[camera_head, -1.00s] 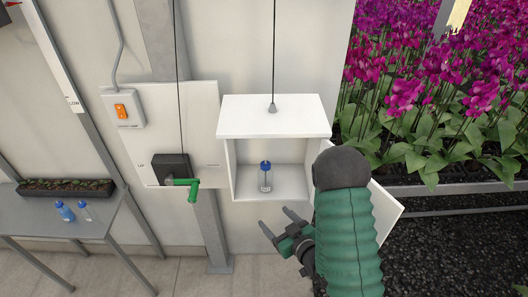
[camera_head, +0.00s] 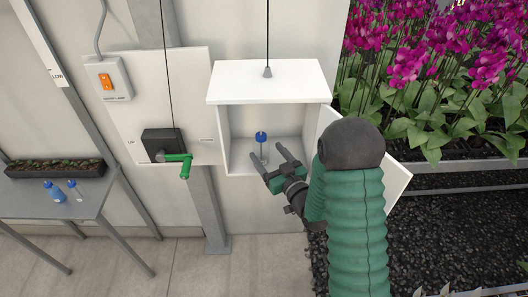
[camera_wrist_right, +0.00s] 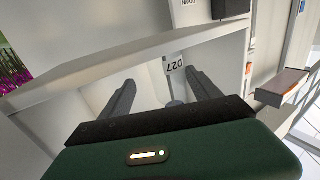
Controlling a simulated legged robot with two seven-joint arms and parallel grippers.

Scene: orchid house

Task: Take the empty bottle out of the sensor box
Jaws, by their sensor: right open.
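The sensor box (camera_head: 268,78) is a white open-fronted box on the wall, with its door (camera_head: 398,185) swung open to the right. A clear bottle with a blue cap (camera_head: 261,136) stands upright inside; its lower part is partly hidden by my gripper. My right gripper (camera_head: 268,154) is open at the box's front opening, its fingers pointing at the bottle. In the right wrist view the open right gripper (camera_wrist_right: 161,77) has the bottle's label (camera_wrist_right: 175,63), marked D27, between its fingers, nearer one finger. I cannot tell whether they touch. My left gripper is out of view.
A black box with a green crank (camera_head: 178,160) is on the wall panel left of the sensor box. An orange switch (camera_head: 106,81) is farther left. A grey table (camera_head: 95,208) holds blue-capped bottles (camera_head: 55,191) and a planter (camera_head: 55,169). Orchids (camera_head: 430,80) stand at right.

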